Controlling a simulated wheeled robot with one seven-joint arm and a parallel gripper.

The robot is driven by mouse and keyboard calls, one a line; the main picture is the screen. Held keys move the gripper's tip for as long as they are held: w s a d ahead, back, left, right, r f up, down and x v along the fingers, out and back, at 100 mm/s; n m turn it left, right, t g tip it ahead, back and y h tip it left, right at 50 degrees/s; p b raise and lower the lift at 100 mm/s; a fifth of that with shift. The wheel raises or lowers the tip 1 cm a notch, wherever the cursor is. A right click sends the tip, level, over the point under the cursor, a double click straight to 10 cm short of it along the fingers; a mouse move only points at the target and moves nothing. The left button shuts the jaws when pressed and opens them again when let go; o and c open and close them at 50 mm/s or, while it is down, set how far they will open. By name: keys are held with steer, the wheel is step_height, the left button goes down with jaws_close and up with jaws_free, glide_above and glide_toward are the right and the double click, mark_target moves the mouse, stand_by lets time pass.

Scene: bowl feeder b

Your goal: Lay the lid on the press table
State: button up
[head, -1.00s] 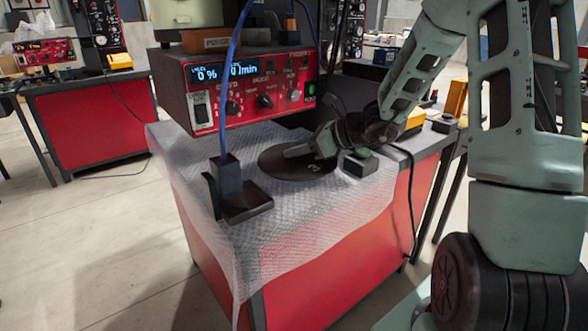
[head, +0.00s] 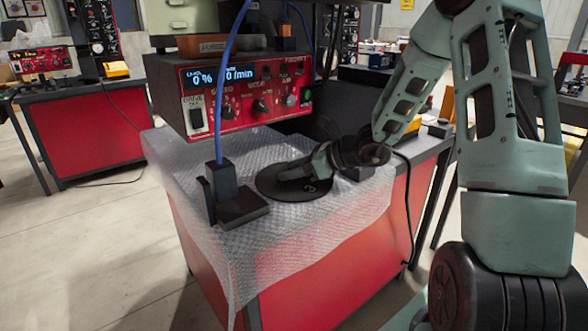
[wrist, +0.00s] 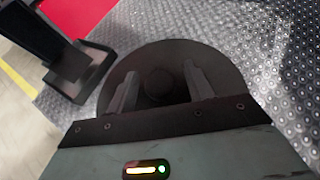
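The lid (head: 275,188) is a flat dark round disc. It lies, seemingly flat, on the bubble wrap covering the top of the red bench (head: 312,222), right of a dark bracket stand. In the wrist view the lid (wrist: 222,72) has a round knob (wrist: 158,85) near its middle. My gripper (head: 290,175) is low over the lid. In the wrist view my gripper's two fingers (wrist: 160,78) stand apart on either side of the knob, with a visible gap on each side. I cannot tell which bench is named the press table.
The dark stand (head: 238,208) with a blue cable is close to the lid's left edge; it also shows in the wrist view (wrist: 75,75). A red control box (head: 245,95) overhangs the back. Bubble wrap in front is clear.

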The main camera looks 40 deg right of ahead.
steer(key=shift+r, duration=0.15)
steer(key=p+v, duration=0.2)
steer(key=v, duration=1)
steer(key=a+n+g, duration=0.2)
steer(key=a, duration=0.2)
steer(key=s+a+n+g+y, duration=0.1)
steer(key=a+n+g, duration=0.1)
steer(key=a, duration=0.3)
steer(key=s+a+n+g+y, duration=0.1)
steer(key=a+n, duration=0.3)
steer(key=a, duration=0.1)
steer(key=shift+s+a+f+g, duration=0.2)
steer(key=shift+s+f+g, duration=0.1)
steer(key=shift+g, duration=0.1)
steer(key=s+a+n+g+h, duration=0.2)
steer(key=s+a+n+h, duration=0.2)
steer(key=s+a+n, duration=0.5)
steer(key=s+a+f+n+g+h, duration=0.1)
steer(key=s+a+n+h, duration=0.4)
steer(key=n, duration=1.4)
steer(key=s+a+g, duration=0.1)
steer(key=s+a, duration=0.3)
steer(key=s, duration=0.1)
steer(key=shift+s+n+g, duration=0.2)
steer(key=shift+n+g, duration=0.1)
steer(key=shift+a+f, duration=0.1)
steer(key=shift+a, duration=0.05)
